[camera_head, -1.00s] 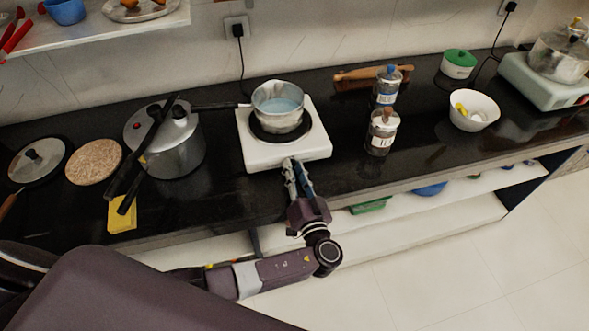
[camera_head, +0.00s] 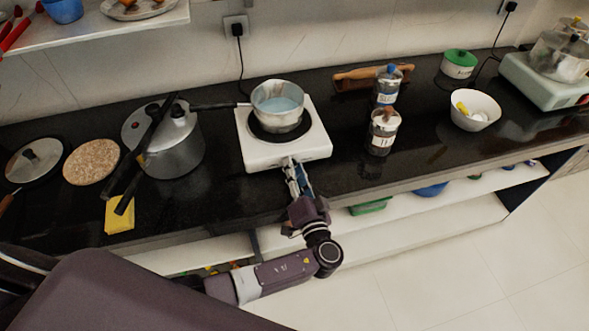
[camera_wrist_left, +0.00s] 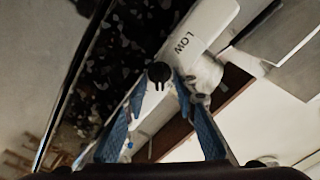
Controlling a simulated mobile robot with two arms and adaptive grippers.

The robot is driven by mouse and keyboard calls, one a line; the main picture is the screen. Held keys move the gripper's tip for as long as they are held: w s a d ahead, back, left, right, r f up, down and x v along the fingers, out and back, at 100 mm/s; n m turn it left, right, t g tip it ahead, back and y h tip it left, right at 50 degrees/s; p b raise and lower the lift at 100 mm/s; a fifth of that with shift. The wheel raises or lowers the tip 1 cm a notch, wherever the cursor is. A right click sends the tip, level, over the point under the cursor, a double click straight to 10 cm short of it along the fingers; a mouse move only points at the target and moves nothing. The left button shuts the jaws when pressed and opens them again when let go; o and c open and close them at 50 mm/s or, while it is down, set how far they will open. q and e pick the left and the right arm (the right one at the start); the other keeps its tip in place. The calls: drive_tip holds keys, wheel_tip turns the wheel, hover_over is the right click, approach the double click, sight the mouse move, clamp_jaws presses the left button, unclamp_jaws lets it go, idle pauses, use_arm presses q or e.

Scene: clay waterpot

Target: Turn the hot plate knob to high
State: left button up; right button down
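The white hot plate (camera_head: 313,149) stands at the counter's front edge with a metal pot (camera_head: 278,108) of bluish liquid on its black plate. In the left wrist view, the hot plate's body (camera_wrist_left: 200,30) carries the label LOW, and the small black knob (camera_wrist_left: 159,73) sticks out below it. My left gripper (camera_head: 291,163) reaches the hot plate's front edge. In the left wrist view its blue fingertips (camera_wrist_left: 160,82) stand on either side of the knob, very close to it. I cannot tell whether they touch it. My right gripper is not in view.
A pressure cooker (camera_head: 175,148) and a yellow sponge (camera_head: 119,215) lie left of the hot plate. A shelf (camera_head: 430,222) runs below the counter.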

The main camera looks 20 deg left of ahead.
use_arm(q)
drive_tip(key=v, duration=1.2)
drive_tip(key=shift+o, duration=0.8)
drive_tip(key=shift+f, duration=0.15)
